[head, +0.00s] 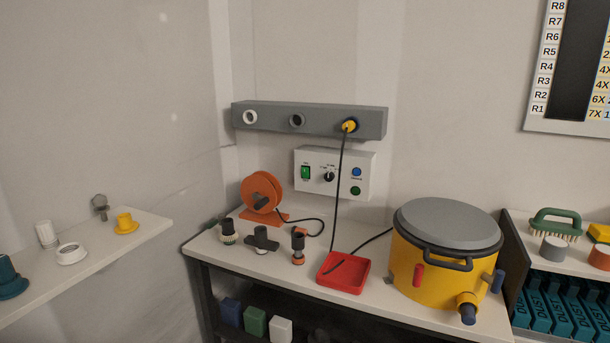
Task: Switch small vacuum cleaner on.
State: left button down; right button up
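The small vacuum cleaner appears to be the yellow drum (445,272) with a grey lid (448,225) and dark handle, standing at the right end of the bench. A dark cord runs from behind it to the left. On the wall, a white control box (335,172) carries a green switch (305,172), a black rotary knob (329,176), a blue button (356,172) and a dark green button (355,190). The switch positions are too small to read. Neither of my grippers shows in the head view.
A grey rail (270,118) with round ports hangs above; a black cord drops from its yellow plug (348,126) to a red tray (344,285). An orange reel (261,192) and several dark fittings stand on the bench (215,250). Shelves flank both sides.

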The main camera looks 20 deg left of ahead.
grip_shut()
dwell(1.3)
